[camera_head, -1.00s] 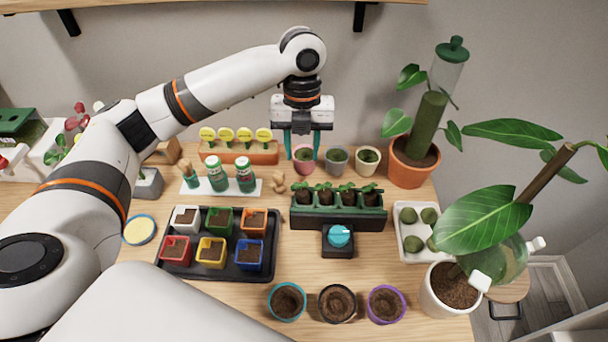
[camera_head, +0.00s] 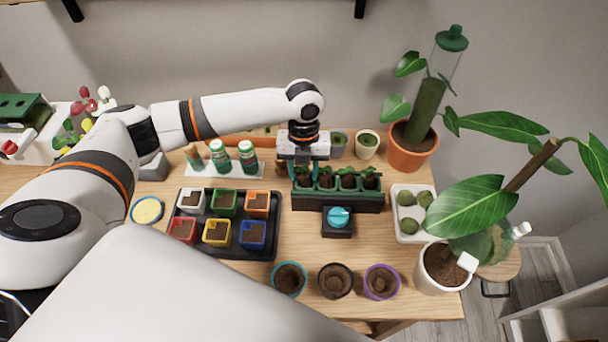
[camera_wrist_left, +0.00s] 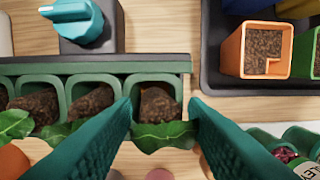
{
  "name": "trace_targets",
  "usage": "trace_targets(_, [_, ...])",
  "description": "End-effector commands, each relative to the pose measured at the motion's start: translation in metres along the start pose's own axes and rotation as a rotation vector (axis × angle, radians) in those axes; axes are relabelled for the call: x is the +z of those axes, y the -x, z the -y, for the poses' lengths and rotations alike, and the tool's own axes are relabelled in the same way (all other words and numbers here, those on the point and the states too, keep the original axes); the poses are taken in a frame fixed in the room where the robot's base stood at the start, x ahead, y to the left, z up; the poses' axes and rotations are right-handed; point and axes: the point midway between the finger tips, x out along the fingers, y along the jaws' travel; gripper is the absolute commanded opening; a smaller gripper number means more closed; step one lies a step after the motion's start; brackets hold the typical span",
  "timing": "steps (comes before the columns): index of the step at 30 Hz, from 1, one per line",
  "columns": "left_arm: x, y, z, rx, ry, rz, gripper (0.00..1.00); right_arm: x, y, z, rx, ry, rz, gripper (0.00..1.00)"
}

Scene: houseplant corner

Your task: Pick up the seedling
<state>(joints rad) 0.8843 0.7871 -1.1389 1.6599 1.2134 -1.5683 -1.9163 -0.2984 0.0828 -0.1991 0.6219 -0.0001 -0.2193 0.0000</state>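The green seedling tray (camera_head: 350,203) stands mid-table with a row of small leafy seedlings in dark soil plugs. My left gripper (camera_head: 304,170) is over the tray's left-end seedling (camera_head: 304,180) and partly hides it. In the left wrist view my left gripper (camera_wrist_left: 160,105) is open, its two teal fingers on either side of the end cell. That cell's soil plug and leaves, the end seedling (camera_wrist_left: 160,134), show between the fingers. I cannot tell whether the fingers touch it. My right gripper is not in view.
A black tray of coloured square pots (camera_head: 232,252) lies left of the seedling tray. A dial box (camera_head: 338,220) sits in front of it, a white tray (camera_head: 421,233) right. Several round pots, including a purple-rimmed one (camera_head: 381,282), stand at the front; bottles (camera_head: 247,157) stand behind left.

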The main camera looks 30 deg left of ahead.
Motion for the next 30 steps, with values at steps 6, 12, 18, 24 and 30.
trace_targets(6, [0.0,-0.003,0.0,0.0,-0.001,-0.001,0.4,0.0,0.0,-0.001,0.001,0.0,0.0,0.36])
trace_targets(12, [0.0,-0.002,0.0,0.0,0.0,-0.001,0.12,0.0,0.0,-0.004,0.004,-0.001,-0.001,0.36])
trace_targets(18, [0.0,-0.002,0.0,0.0,0.0,-0.001,0.07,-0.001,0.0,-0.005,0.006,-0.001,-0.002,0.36])
trace_targets(24, [0.0,-0.002,0.0,0.001,0.0,-0.001,0.06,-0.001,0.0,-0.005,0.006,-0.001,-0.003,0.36])
trace_targets(30, [0.001,0.015,-0.001,0.002,0.0,-0.004,0.06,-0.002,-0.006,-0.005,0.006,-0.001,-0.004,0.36])
